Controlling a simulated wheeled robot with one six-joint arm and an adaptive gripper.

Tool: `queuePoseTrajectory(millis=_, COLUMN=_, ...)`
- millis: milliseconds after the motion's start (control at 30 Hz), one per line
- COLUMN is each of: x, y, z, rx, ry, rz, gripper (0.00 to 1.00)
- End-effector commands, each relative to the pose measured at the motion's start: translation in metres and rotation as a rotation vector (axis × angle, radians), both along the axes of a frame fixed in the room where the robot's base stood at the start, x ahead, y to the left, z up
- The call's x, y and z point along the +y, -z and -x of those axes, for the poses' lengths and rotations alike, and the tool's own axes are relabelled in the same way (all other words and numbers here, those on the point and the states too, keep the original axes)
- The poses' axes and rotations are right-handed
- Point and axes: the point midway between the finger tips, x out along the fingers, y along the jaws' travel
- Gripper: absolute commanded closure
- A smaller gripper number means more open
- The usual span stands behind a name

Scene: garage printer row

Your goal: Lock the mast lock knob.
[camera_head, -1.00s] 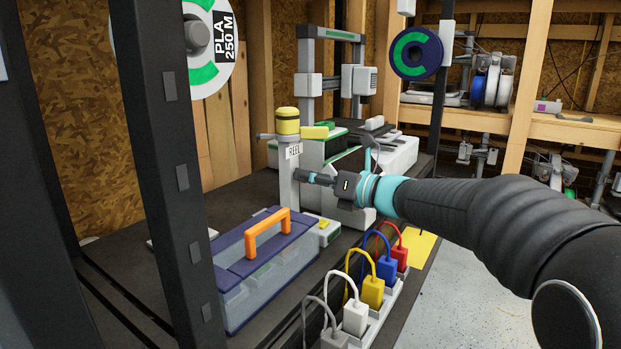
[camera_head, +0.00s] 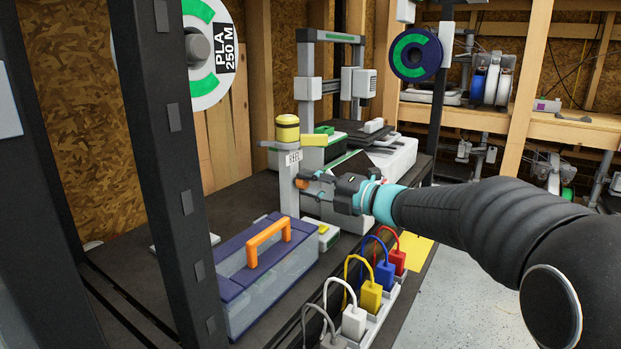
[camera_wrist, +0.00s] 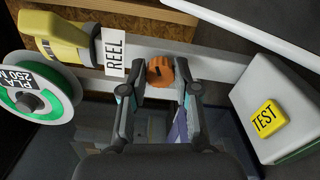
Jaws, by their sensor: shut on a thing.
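The mast lock knob (camera_wrist: 158,72) is orange and ridged, with a short dark mark on its face. It sits on the pale mast (camera_wrist: 215,66), beside the REEL label (camera_wrist: 114,52). My gripper (camera_wrist: 163,88) is shut on the knob, one finger on each side. In the head view, my gripper (camera_head: 312,180) reaches the mast (camera_head: 289,205) from the right, and only a bit of the orange knob (camera_head: 300,184) shows at its fingertips. I cannot tell from the mark whether the knob is locked.
A yellow-topped part (camera_head: 287,128) tops the mast. A blue-lidded case (camera_head: 262,285) with an orange handle stands in front of it. A power strip with several coloured plugs (camera_head: 371,296) runs below my arm. In the wrist view, a box with a yellow TEST button (camera_wrist: 265,118) is at right.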

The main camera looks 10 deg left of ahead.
Motion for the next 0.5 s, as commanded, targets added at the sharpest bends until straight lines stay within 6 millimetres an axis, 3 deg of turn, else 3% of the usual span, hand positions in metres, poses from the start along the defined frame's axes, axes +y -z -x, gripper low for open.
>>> queuePoseTrajectory(millis=500, x=0.0, y=0.0007, z=-0.0002, rx=0.336, ry=0.0, rz=-0.114, gripper=1.0)
